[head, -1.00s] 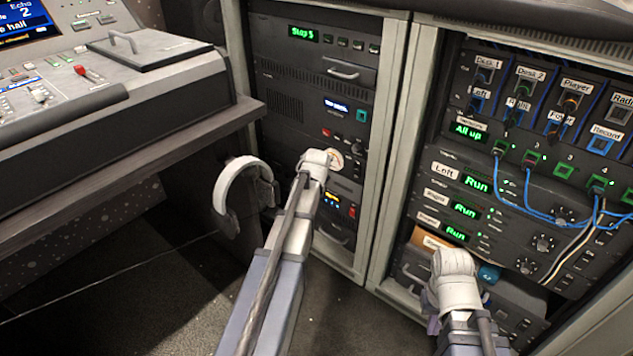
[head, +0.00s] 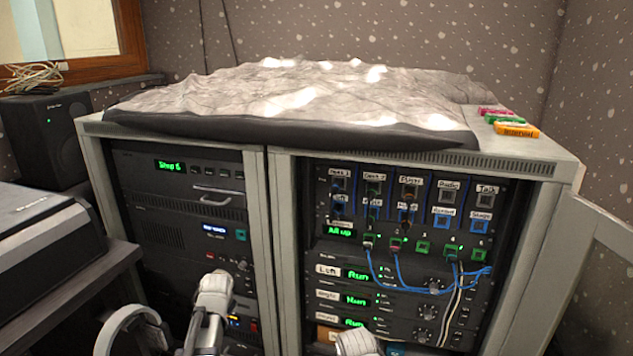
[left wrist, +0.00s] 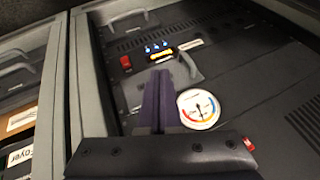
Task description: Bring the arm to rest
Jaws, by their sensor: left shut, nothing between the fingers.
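My left arm's white wrist (head: 215,292) stands in front of the left rack (head: 190,215) in the head view. In the left wrist view my left gripper (left wrist: 162,78) is shut and empty, its dark fingers together over a black rack panel. A round dial with a coloured scale (left wrist: 198,108) lies just right of the fingers; I cannot tell whether they touch the panel. My right arm's white joint (head: 357,343) shows at the bottom edge of the head view; its gripper is out of sight.
The right rack (head: 415,270) holds labelled units and blue cables. A rumpled grey cover (head: 290,95) lies on top, with coloured tags (head: 515,130) beside it. A curved pale hoop (head: 130,325) and the desk edge (head: 75,295) are left of my left arm. An open door (head: 610,250) stands right.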

